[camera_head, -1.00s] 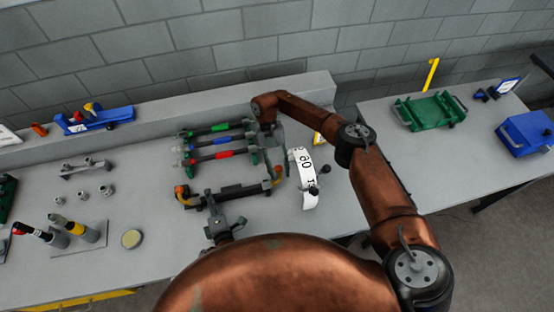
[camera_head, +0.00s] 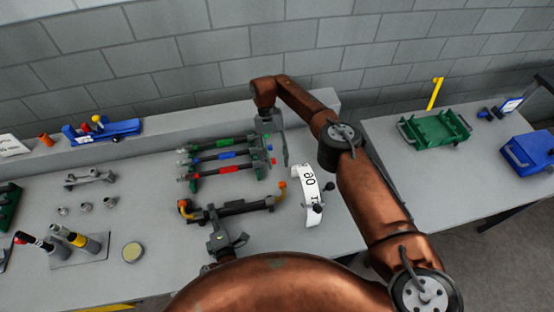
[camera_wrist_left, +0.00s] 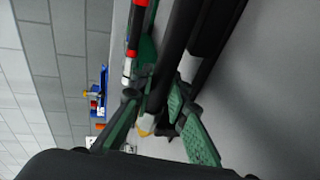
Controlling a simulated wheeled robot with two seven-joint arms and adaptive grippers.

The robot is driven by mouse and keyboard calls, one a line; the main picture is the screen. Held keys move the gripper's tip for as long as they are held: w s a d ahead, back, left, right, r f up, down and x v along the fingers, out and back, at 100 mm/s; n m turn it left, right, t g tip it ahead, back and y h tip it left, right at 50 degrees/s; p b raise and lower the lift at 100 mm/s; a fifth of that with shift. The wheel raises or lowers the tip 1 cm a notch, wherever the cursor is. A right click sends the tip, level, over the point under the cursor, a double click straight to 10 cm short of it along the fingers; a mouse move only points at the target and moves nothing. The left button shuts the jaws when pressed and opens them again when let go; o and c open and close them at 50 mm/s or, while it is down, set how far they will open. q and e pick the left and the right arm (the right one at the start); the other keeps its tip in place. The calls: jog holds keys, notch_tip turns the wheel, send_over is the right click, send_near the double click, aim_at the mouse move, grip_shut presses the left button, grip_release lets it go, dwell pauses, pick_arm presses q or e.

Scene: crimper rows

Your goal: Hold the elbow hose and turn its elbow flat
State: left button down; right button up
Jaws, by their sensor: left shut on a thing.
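The elbow hose (camera_head: 238,209) is a black hose lying left to right in front of the hose rack. Its orange elbow (camera_head: 282,189) at the right end points up, away from the bench; a yellow-orange end (camera_head: 184,208) shows at the left. My left gripper (camera_head: 213,217) is shut on the hose near its left part. In the left wrist view the black hose (camera_wrist_left: 177,55) runs between my left gripper's green-padded fingers (camera_wrist_left: 160,125). My right gripper (camera_head: 278,148) hangs just above and behind the elbow, apart from it; its jaw opening is unclear.
A rack with green, blue and red-marked hoses (camera_head: 228,169) stands just behind. A white curved scale (camera_head: 311,195) with black knobs stands right of the elbow. Bottles (camera_head: 75,238), a round tin (camera_head: 132,252) and small fittings (camera_head: 85,207) are at left. A green tray (camera_head: 437,130) is on the right table.

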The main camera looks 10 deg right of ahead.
pick_arm(q)
jog(key=shift+d, duration=0.15)
jog(key=c, duration=1.8)
grip_release()
